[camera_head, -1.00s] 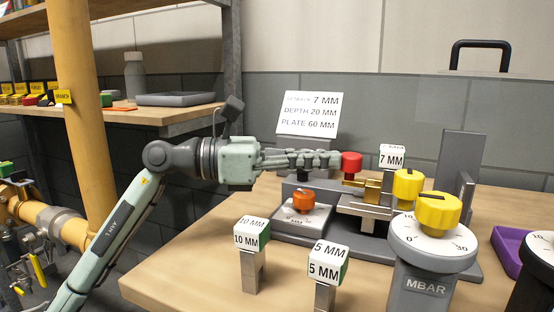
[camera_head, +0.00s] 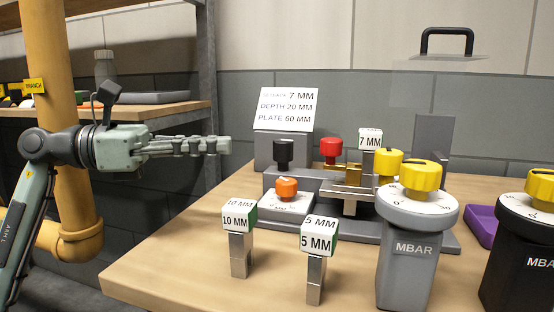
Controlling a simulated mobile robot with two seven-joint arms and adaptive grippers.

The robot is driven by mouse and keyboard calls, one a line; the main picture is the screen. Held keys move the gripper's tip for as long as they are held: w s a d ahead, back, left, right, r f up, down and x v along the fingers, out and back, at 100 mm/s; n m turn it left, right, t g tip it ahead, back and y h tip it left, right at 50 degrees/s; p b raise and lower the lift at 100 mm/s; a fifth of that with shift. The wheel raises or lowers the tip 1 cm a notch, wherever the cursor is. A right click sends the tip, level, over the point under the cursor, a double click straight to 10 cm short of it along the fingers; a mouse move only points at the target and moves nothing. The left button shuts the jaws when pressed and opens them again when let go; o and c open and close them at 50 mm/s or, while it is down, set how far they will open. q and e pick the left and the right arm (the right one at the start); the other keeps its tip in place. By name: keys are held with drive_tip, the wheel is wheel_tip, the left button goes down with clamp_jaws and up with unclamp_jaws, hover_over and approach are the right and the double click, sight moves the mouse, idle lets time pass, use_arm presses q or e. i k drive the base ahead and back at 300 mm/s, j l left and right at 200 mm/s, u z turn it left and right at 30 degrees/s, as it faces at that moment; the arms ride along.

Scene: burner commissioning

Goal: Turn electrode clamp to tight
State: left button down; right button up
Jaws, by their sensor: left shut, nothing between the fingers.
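The burner fixture (camera_head: 320,226) stands on the wooden bench with several knobs. A black knob (camera_head: 283,153) and a red knob (camera_head: 330,150) stand at its back. An orange knob (camera_head: 287,188) sits on a white dial plate in front of them. No label shows which knob is the electrode clamp, and I cannot read any knob's setting. My left gripper (camera_head: 227,146) is shut and empty, pointing right, with its tips left of the black knob and apart from it. My right gripper is not in view.
Gauge blocks marked 10 MM (camera_head: 239,217), 5 MM (camera_head: 318,236) and 7 MM (camera_head: 370,139) stand around the fixture. Grey (camera_head: 405,262) and black (camera_head: 517,262) MBAR posts with yellow knobs stand at right. A sign (camera_head: 287,108) stands behind. Bare bench lies at front left.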

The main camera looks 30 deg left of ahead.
sight(331, 147)
drive_tip(key=k, duration=1)
